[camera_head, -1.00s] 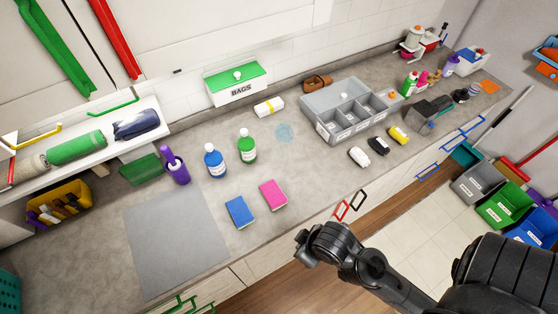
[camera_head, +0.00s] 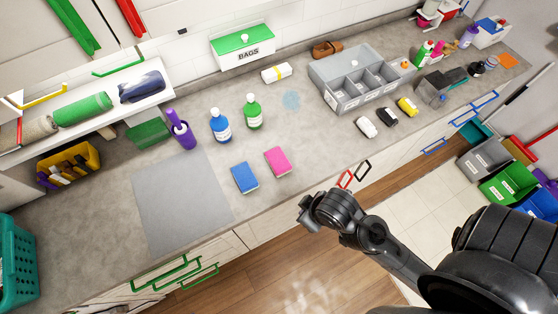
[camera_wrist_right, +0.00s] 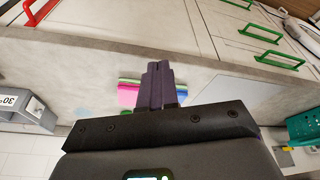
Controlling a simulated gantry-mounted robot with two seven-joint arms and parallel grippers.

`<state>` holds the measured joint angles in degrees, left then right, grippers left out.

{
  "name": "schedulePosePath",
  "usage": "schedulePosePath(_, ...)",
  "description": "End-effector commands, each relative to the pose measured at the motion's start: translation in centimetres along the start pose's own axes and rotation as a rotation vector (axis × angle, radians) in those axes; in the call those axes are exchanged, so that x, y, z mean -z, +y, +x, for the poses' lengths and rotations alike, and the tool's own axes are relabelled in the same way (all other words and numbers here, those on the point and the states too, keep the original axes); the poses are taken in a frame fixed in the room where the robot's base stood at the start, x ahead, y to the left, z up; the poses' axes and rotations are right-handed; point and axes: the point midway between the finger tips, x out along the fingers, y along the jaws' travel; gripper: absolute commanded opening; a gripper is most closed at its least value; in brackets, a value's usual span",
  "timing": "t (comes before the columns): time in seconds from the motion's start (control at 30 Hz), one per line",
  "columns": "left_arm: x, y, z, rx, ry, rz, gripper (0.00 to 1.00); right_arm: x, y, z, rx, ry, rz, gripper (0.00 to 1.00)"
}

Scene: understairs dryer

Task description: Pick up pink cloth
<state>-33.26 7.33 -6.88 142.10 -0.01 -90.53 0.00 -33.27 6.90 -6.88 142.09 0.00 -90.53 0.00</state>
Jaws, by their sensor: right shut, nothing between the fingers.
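The pink cloth (camera_head: 277,162) lies flat as a folded block on the grey counter in the head view, just right of a blue block (camera_head: 245,178). My right gripper (camera_head: 304,213) hangs in front of the counter's front edge, apart from the pink cloth. In the right wrist view its two dark fingers (camera_wrist_right: 158,64) are together and empty. A pink patch of the cloth (camera_wrist_right: 128,97) shows left of the fingers there, partly hidden behind them. My left gripper is not in view.
A blue bottle (camera_head: 220,127) and a green bottle (camera_head: 253,112) stand behind the cloth. A grey mat (camera_head: 180,205) lies to the left. A grey divided organizer (camera_head: 345,98) stands to the right.

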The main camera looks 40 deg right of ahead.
Motion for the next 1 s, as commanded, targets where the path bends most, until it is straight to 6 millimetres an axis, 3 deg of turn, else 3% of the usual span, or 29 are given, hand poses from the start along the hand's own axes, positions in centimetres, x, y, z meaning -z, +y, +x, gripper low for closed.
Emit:
schedulePosePath(0.37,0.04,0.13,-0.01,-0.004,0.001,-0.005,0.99,0.00,0.00,0.00,0.000,0.000,0.000,0.03)
schedulePosePath(1.0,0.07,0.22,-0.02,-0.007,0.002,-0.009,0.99,0.01,0.00,-0.01,0.000,0.000,0.000,0.98)
